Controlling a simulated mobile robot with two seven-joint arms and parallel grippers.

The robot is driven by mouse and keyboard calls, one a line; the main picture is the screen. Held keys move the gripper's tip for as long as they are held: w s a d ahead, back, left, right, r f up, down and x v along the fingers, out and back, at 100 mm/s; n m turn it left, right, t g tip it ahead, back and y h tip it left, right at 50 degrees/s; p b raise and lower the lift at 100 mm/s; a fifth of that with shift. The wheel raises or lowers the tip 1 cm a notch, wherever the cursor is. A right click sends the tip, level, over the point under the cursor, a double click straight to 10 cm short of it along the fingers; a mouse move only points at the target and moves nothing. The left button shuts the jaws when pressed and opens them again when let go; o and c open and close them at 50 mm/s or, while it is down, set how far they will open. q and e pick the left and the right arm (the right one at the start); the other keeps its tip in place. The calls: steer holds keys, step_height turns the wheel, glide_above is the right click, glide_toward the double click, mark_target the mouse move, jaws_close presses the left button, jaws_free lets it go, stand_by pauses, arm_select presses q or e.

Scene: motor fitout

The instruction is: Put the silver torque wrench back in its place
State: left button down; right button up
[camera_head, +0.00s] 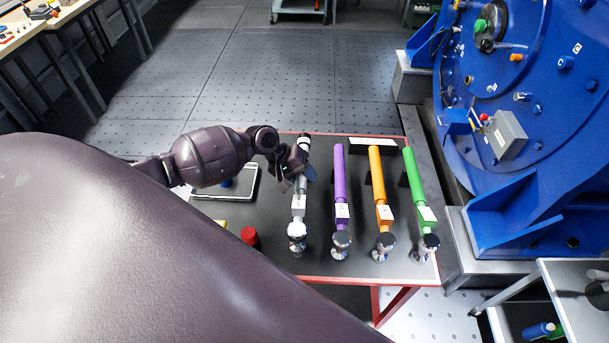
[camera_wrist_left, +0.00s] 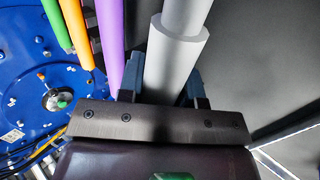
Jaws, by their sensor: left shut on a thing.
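The silver torque wrench (camera_head: 299,206) is at the left end of a row of wrenches on a dark red-edged table. In the left wrist view the grey handle (camera_wrist_left: 176,65) runs between the two fingers of the left gripper (camera_wrist_left: 161,88). I cannot tell whether the wrench rests on its support or is just above it. My right gripper is not in view.
Purple (camera_head: 340,181), orange (camera_head: 378,181) and green (camera_head: 413,181) wrenches lie parallel to its right. A large blue motor (camera_head: 560,120) stands at right. My arm hides the table's near left.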

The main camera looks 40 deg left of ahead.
mark_target(304, 184)
arm_select(q)
steer(key=shift+f, duration=0.2)
steer(key=shift+f+b, duration=0.85)
steer(key=shift+f, duration=0.4)
stand_by(0.4)
steer(key=c, duration=0.8)
jaws_free()
steer(key=shift+c, duration=0.2)
steer(key=shift+o, duration=0.6)
steer(key=shift+f, duration=0.1)
steer(key=v, duration=1.1)
steer(key=shift+d, duration=0.1)
